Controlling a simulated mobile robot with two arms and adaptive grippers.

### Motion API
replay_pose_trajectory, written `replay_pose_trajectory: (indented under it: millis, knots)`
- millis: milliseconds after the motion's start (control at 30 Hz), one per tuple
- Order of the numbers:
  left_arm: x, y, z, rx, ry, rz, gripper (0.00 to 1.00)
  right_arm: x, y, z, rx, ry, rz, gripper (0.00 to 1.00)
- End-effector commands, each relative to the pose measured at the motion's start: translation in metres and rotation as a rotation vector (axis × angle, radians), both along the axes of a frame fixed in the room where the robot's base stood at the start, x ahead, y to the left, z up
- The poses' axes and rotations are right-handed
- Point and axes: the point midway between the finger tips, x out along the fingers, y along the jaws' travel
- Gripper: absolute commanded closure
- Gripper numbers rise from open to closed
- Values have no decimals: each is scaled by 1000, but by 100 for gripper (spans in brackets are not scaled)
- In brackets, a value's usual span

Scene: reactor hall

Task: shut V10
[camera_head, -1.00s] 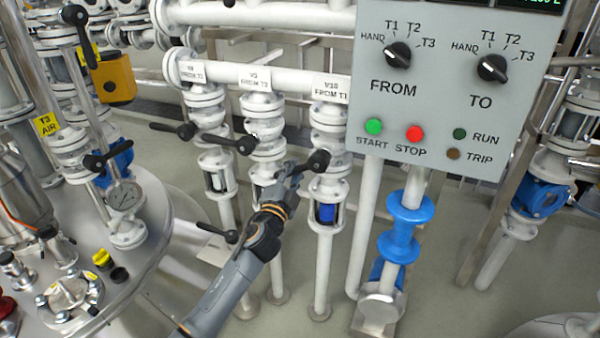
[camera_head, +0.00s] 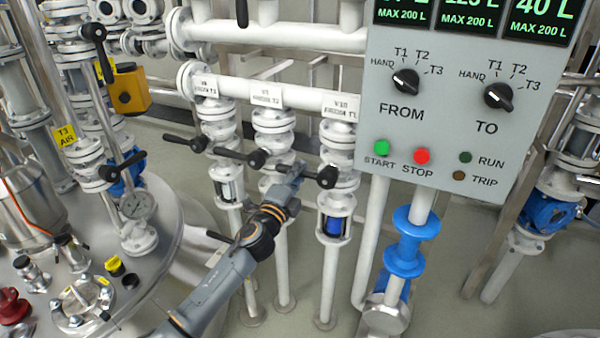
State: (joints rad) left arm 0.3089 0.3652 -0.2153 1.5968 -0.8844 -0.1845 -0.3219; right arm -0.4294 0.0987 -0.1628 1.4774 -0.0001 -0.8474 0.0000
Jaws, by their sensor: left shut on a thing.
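The valve labelled V10 (camera_head: 341,106) is on the rightmost of three white vertical pipes, left of the control panel. Its black handle (camera_head: 326,177) sticks out to the left, roughly crosswise to the pipe. My left gripper (camera_head: 295,173) is shut on the outer part of this handle, coming from below left. A sight glass with blue inside (camera_head: 335,225) sits below the valve. My right gripper does not show.
Two similar valves with black handles (camera_head: 185,143) (camera_head: 243,157) stand close on the left, near my forearm. The grey control panel (camera_head: 440,135) hangs at the right, with knobs and green and red buttons. A steel tank top (camera_head: 165,225) fills the lower left.

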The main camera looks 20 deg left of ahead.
Motion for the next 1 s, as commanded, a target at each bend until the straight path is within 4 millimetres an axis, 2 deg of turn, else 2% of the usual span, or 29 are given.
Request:
replay_pose_trajectory:
  millis: [300, 333, 433, 467, 800, 867, 1000]
  knots:
    - [-1, 1, 1, 2, -2, 1, 100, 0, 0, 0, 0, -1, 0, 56]
    - [-1, 1, 1, 2, -1, 1, 80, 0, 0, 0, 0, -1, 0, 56]
    - [-1, 0, 0, 1, 0, 0, 60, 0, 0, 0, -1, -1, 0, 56]
    - [-1, 0, 0, 0, 0, 0, 57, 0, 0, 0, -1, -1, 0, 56]
    - [-3, -1, -2, -2, 2, -1, 57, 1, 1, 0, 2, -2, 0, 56]
    - [-7, 0, -3, -2, 2, -1, 57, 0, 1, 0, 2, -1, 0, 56]
    - [-28, 1, -8, -1, 4, -1, 57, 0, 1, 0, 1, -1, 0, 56]
